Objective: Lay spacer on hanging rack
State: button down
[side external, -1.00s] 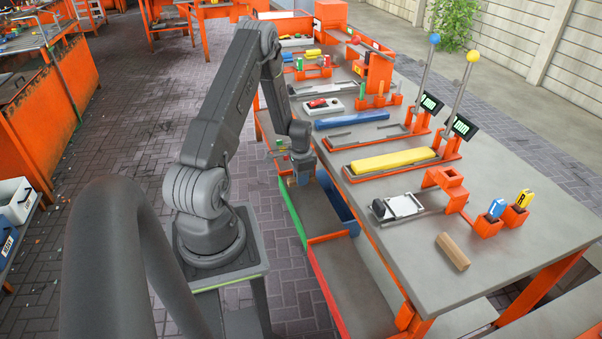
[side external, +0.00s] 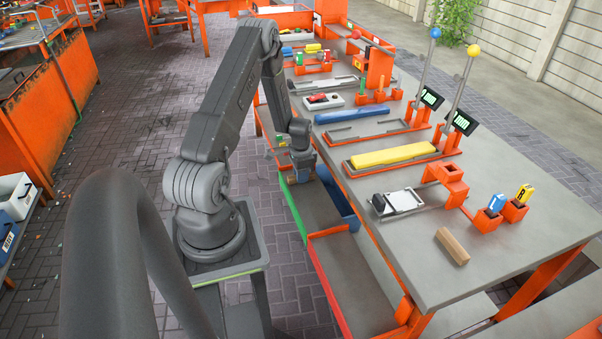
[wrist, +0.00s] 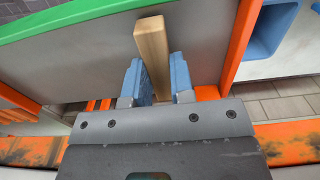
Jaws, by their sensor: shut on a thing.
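My gripper (wrist: 157,78) is shut on a pale wooden bar, the spacer (wrist: 151,40), held between its two blue fingers in the wrist view. The bar's far end points toward the top of that picture. In the side view my gripper (side external: 302,172) hangs just off the table's left edge, over a row of low coloured bins that look like the hanging rack (side external: 292,208).
Another wooden block (side external: 452,246) lies on the grey table (side external: 400,270). A blue bin (side external: 337,198) and a red-rimmed bin (side external: 330,290) are close to my gripper.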

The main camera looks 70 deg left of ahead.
jog(key=shift+f, duration=0.2)
jog(key=c, duration=0.9)
grip_release()
jog(key=shift+r, duration=0.1)
notch_tip(320, 180, up, 14)
jog(key=shift+f, duration=0.2)
